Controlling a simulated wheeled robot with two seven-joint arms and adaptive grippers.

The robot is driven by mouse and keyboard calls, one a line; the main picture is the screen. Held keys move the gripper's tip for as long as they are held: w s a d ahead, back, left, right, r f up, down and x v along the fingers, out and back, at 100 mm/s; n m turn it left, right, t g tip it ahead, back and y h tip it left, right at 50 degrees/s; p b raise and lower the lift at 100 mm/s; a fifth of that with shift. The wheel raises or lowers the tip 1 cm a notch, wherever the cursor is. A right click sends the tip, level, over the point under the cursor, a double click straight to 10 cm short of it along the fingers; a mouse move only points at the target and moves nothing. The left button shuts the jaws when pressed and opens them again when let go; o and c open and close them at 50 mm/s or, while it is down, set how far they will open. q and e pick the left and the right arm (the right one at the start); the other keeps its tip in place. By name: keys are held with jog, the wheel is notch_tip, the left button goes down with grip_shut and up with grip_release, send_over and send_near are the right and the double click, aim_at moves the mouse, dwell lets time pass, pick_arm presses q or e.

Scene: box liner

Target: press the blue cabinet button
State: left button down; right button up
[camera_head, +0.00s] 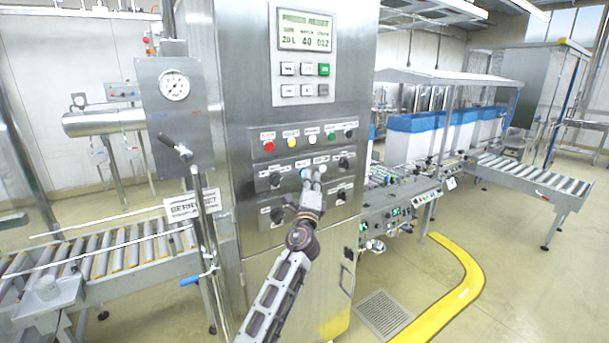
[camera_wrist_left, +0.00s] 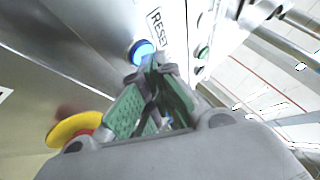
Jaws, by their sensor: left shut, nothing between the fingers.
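The steel cabinet (camera_head: 250,110) stands in the middle of the head view. The blue button (camera_wrist_left: 142,51) is on its panel and looks bright blue in the left wrist view, beside a label partly reading "RES". In the head view a bit of blue (camera_head: 305,172) shows at my fingertips. My left gripper (camera_head: 313,177) is shut and empty in front of the panel. In the left wrist view its fingertips (camera_wrist_left: 155,63) overlap the button's lower right edge. I cannot tell whether they touch it. My right gripper is not in view.
Coloured buttons (camera_head: 291,143) and black knobs (camera_head: 345,163) surround the spot. A yellow-ringed red button (camera_wrist_left: 78,130) is at lower left in the wrist view. A gauge and lever panel (camera_head: 170,110) stands left of the cabinet. Roller conveyors (camera_head: 125,250) flank it.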

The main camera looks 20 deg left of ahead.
pick_arm(q)
jog(key=shift+w+a, duration=0.1)
dwell(0.5)
jog(key=shift+s+d, duration=0.5)
jog(key=shift+d, duration=0.1)
jog(key=shift+d, duration=0.1)
dwell(0.4)
jog(key=shift+s+d, duration=0.8)
jog(key=shift+d, duration=0.15)
jog(key=shift+s+d, duration=0.75)
jog(key=shift+d, duration=0.2)
